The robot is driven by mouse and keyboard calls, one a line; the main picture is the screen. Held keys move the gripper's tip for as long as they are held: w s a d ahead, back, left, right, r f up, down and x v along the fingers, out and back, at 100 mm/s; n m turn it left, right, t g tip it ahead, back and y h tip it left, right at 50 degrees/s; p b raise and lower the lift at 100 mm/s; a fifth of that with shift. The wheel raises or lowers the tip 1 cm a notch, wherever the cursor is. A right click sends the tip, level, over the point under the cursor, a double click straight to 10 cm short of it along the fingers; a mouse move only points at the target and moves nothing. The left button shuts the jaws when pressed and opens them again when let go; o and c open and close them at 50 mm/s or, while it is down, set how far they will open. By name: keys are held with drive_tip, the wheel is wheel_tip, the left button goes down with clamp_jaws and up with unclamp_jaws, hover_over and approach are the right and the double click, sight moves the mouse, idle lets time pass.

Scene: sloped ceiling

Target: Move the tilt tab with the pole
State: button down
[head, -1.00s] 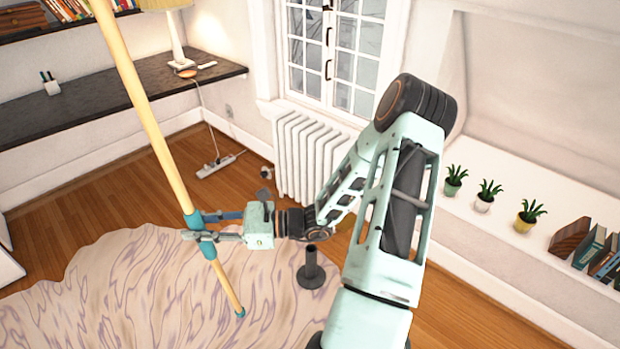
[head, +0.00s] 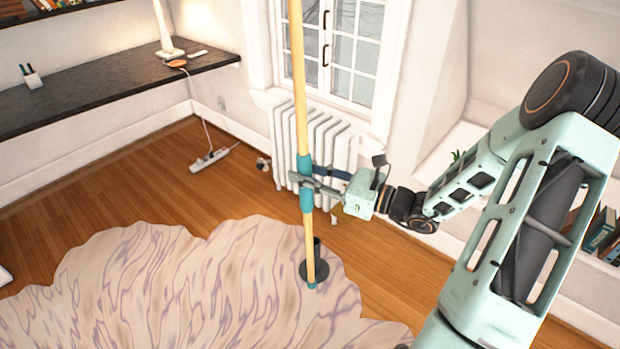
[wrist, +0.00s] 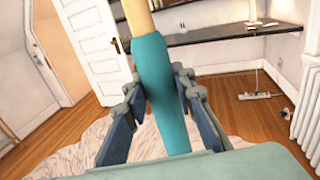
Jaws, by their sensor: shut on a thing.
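The pole (head: 300,110) is long and pale yellow with teal bands, and stands nearly upright in the head view. Its top runs out of the picture; its lower tip shows over the rug. My gripper (head: 306,181) is shut on the pole's teal grip, which also fills the middle of the wrist view (wrist: 160,95) between the two fingers. A window (head: 345,50) with dark handles (head: 326,38) on its frame stands behind the pole. I cannot make out which part is the tilt tab.
A white radiator (head: 320,145) stands below the window. A dark round stand (head: 313,268) is on the floor behind the pole's lower end. A dark shelf desk (head: 110,88) runs along the left wall. A pale rug (head: 160,290) covers the floor in front. A power strip (head: 210,158) lies near the wall.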

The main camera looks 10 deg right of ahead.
sight(304, 115)
drive_tip(key=shift+w+d+r+m+t+h+b, duration=0.1)
drive_tip(key=shift+w+m+t+h+b, duration=0.25)
drive_tip(key=shift+b, duration=0.75)
drive_tip(key=shift+w+r+t, duration=0.2)
drive_tip(key=shift+r+t, duration=0.05)
drive_tip(key=shift+r, duration=0.45)
wheel_tip(304, 115, up, 8)
drive_tip(key=p, duration=0.5)
drive_tip(key=shift+f, duration=0.1)
drive_tip(key=shift+s+r+p, duration=0.1)
drive_tip(key=shift+r+p, duration=0.15)
drive_tip(key=shift+p, duration=0.1)
drive_tip(key=shift+r+p, duration=0.4)
drive_tip(key=shift+p, duration=0.05)
idle(0.9)
drive_tip(key=shift+r+p, duration=1.55)
drive_tip(key=shift+r, duration=0.2)
